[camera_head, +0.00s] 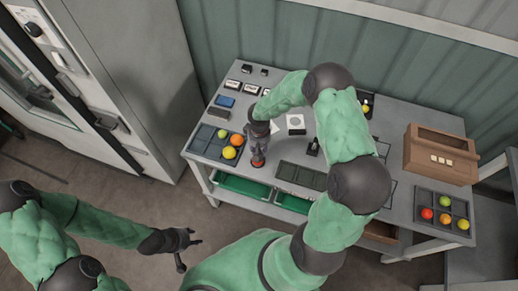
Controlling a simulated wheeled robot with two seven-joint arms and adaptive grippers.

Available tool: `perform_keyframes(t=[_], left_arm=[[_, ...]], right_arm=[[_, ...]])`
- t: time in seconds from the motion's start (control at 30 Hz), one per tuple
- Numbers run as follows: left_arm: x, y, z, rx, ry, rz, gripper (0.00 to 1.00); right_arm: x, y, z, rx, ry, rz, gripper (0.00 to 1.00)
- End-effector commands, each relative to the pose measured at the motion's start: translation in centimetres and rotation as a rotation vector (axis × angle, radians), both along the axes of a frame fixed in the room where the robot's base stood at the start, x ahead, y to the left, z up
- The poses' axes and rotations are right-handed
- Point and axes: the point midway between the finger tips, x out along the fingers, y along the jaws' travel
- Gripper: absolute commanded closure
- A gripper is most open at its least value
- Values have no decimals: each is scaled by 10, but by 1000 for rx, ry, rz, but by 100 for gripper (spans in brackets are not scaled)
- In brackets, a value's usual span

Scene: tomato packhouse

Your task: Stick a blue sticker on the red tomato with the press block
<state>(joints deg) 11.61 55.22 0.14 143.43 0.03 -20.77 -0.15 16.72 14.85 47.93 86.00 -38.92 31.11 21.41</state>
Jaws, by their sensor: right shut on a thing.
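My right gripper (257,160) reaches over the table from above, points down, and is shut on a small red-orange round thing that looks like the red tomato (257,165). It is low over the tabletop, just right of the left tray; whether the tomato touches the table I cannot tell. A blue block (224,101) lies at the table's left; whether it holds the blue stickers is too small to tell. A small black upright piece (313,148), perhaps the press block, stands right of the gripper. My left gripper (188,250) is open and empty, in front of the table.
The left tray (198,146) holds yellow-green, orange and yellow tomatoes. The right tray (422,196) holds several, including a red one. A wooden box (415,155), a white square piece (296,121) and a dark compartment tray (301,176) stand on the table (242,187). My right arm hides its middle.

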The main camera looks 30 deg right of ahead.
Motion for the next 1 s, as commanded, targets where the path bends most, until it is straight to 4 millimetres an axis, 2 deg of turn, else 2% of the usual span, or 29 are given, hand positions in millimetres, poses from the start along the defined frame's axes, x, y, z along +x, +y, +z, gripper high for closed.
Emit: perform_keyframes(t=[1.0], left_arm=[[0,0,-9,0,0,0,60]], right_arm=[[0,0,-9,0,0,0,92]])
